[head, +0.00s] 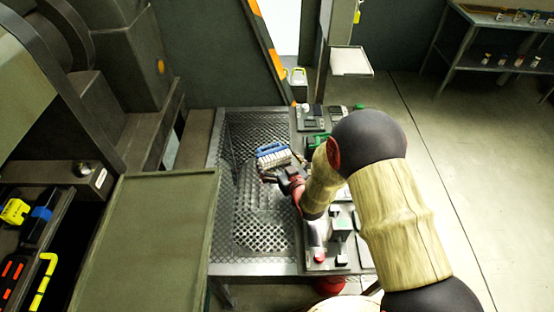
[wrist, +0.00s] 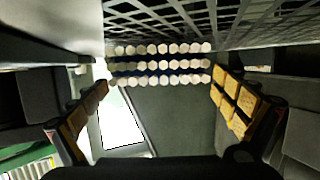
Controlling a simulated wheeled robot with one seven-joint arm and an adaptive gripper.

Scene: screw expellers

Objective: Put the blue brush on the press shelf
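The blue brush (head: 272,155) has a blue back and rows of pale bristles. In the head view it is over the dark mesh tray, in front of my gripper (head: 279,177). In the wrist view its bristles (wrist: 160,64) face the camera, just beyond the fingertips. My gripper (wrist: 160,88) has its yellow-padded fingers spread wide, one towards each end of the brush. I cannot tell whether they touch it. A flat olive shelf (head: 150,240) is at the lower left beside the large machine; I cannot tell whether it is the press shelf.
The mesh tray (head: 236,135) has a raised rim. Boxes and devices stand along its right side, including a green one (head: 318,140). An open drawer (head: 60,215) at left holds coloured tools. A small pale shelf (head: 350,62) stands behind. The olive shelf's top is clear.

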